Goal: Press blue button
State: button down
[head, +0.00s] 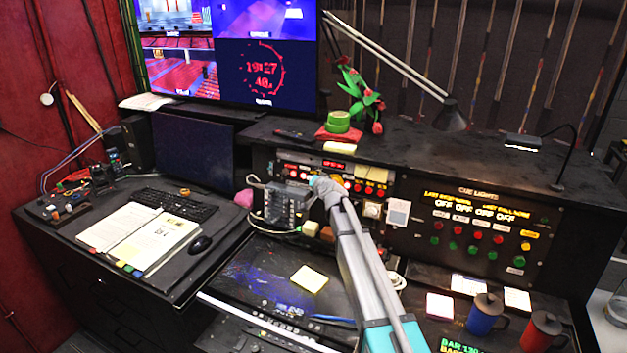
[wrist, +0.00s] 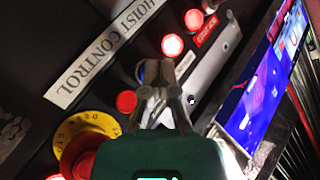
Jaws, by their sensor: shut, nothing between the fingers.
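My gripper (head: 318,184) is shut and empty, up against or very near the upright control panel in the head view. In the wrist view the gripper's fingertips (wrist: 158,74) are together over the row of buttons on the hoist control panel. A blue button (wrist: 141,72) shows only as a small blue edge at the left of the fingertips; the rest is hidden behind them. I cannot tell whether the fingers touch it. In the head view my gripper and arm hide that spot.
In the wrist view red buttons (wrist: 126,101) and (wrist: 172,45) sit either side of the fingertips. A red knob on a yellow disc (wrist: 75,133) is at lower left.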

jog(key=shift+s+a+r, duration=0.1)
jog(key=shift+s+a, duration=0.15)
jog(key=shift+s, duration=0.45)
jog(key=shift+s+a+r+p, duration=0.15)
jog(key=shift+s+a, duration=0.15)
jog(key=shift+s, duration=0.5)
jog(key=shift+s+a+r+p, duration=0.1)
jog(key=shift+s+a+p, duration=0.15)
jog(key=shift+s, duration=0.5)
jog(key=shift+s+a+r+p, duration=0.15)
jog(key=shift+s+a, duration=0.15)
jog(key=shift+s, duration=0.5)
jog(key=s+d+f+n+g+h, duration=0.1)
jog(key=s+d+f+g, duration=0.3)
jog(key=s+d, duration=0.5)
jog(key=s+d+f+n+g+h, duration=0.1)
jog(key=s+d+f+g+h, duration=0.2)
jog(key=s+d, duration=0.7)
jog(key=s+d+f+n+g+h, duration=0.1)
jog(key=s+d+f+g+h, duration=0.2)
jog(key=s, duration=1.7)
jog(key=d+f+g, duration=0.3)
jog(key=d+f, duration=0.1)
jog(key=d, duration=0.2)
jog(key=shift+s+d+g, duration=0.15)
jog(key=shift+s+g, duration=0.1)
jog(key=shift+g, duration=0.05)
jog(key=shift+s, duration=0.15)
